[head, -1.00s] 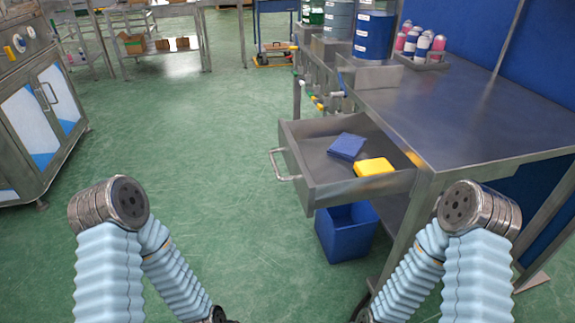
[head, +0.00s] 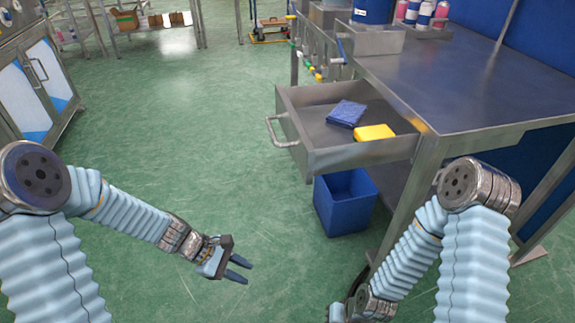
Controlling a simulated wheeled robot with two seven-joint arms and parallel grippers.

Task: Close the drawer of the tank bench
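The drawer (head: 345,160) of the tank bench (head: 470,85) stands pulled out to the left. Its bar handle (head: 279,133) is on its left face. A blue cloth (head: 346,114) and a yellow sponge-like block (head: 374,133) lie in the drawer. My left gripper (head: 238,269) is open and empty, over the floor to the left of and nearer than the drawer, clear of the handle. My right arm comes in at the lower right beside the bench leg; its gripper fingers do not show.
A blue bin (head: 345,202) stands on the floor under the drawer. Bottles (head: 424,14) in a tray and a blue drum (head: 372,11) stand on the bench. A cabinet (head: 38,82) is at the left. The green floor between is clear.

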